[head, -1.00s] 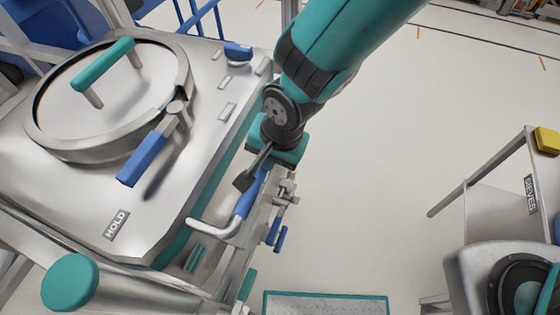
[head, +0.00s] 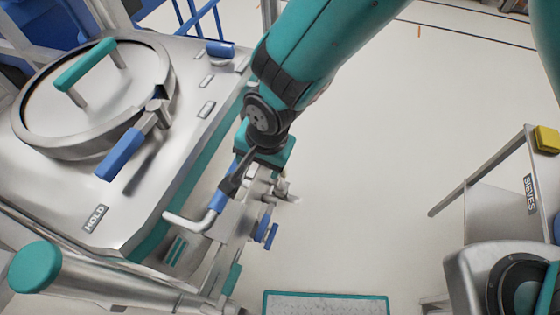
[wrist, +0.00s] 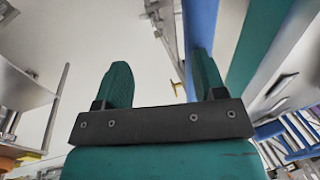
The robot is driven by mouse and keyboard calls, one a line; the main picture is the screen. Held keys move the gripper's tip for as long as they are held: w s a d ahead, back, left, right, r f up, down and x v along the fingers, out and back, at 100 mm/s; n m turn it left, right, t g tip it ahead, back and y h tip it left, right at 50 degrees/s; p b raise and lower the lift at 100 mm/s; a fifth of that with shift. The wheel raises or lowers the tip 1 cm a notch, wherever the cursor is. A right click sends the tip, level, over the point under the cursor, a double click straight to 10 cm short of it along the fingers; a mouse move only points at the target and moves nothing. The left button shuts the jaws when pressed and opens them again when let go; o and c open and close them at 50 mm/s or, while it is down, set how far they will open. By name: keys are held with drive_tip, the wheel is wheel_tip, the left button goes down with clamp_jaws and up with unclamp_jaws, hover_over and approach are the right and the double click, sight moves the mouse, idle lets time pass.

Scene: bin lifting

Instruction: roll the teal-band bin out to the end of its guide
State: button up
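The steel bin (head: 135,205) with a teal band (head: 195,170) along its side fills the left of the head view. Its round lid (head: 110,110) carries a teal handle (head: 85,65) and a blue-gripped latch (head: 120,153). A bent steel handle with a blue grip (head: 222,195) stands at the bin's right side. My gripper (head: 236,180) is right beside that grip. In the wrist view, my gripper's two teal fingers stand apart with nothing seen between them. A blue bar (wrist: 198,25) passes behind the right finger; I cannot tell if they touch.
A teal-edged mat (head: 325,304) lies at the bottom. A steel stand labelled SIEVES (head: 530,195) is at the right, with a yellow object (head: 546,139) on it. A teal round-ended bar (head: 35,267) is at lower left. The floor between is clear.

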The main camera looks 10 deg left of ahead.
drive_tip(key=shift+s+d+f+h, duration=0.1)
drive_tip(key=shift+s+f+h, duration=0.1)
drive_tip(key=shift+f, duration=0.45)
drive_tip(key=shift+s+d+f+h, duration=0.1)
drive_tip(key=shift+s+f, duration=0.1)
drive_tip(key=shift+f, duration=0.4)
drive_tip(key=o, duration=0.5)
drive_tip(key=shift+w+d+r, duration=0.15)
drive_tip(key=shift+d, duration=0.25)
drive_tip(key=shift+c, duration=0.2)
drive_tip(key=shift+w+a+r, duration=0.4)
drive_tip(key=shift+a+r, duration=0.1)
drive_tip(key=shift+a, duration=0.15)
drive_tip(key=shift+r, duration=0.1)
drive_tip(key=c, duration=0.3)
drive_tip(key=shift+r+p, duration=0.3)
drive_tip(key=shift+p, duration=0.1)
drive_tip(key=shift+c, duration=0.8)
drive_tip(key=s+d+r+p, duration=0.1)
drive_tip(key=d+r+p, duration=0.2)
drive_tip(key=r+p, duration=1.2)
wheel_tip(320, 180, up, 5)
drive_tip(key=shift+f, duration=0.2)
drive_tip(key=shift+d, duration=0.1)
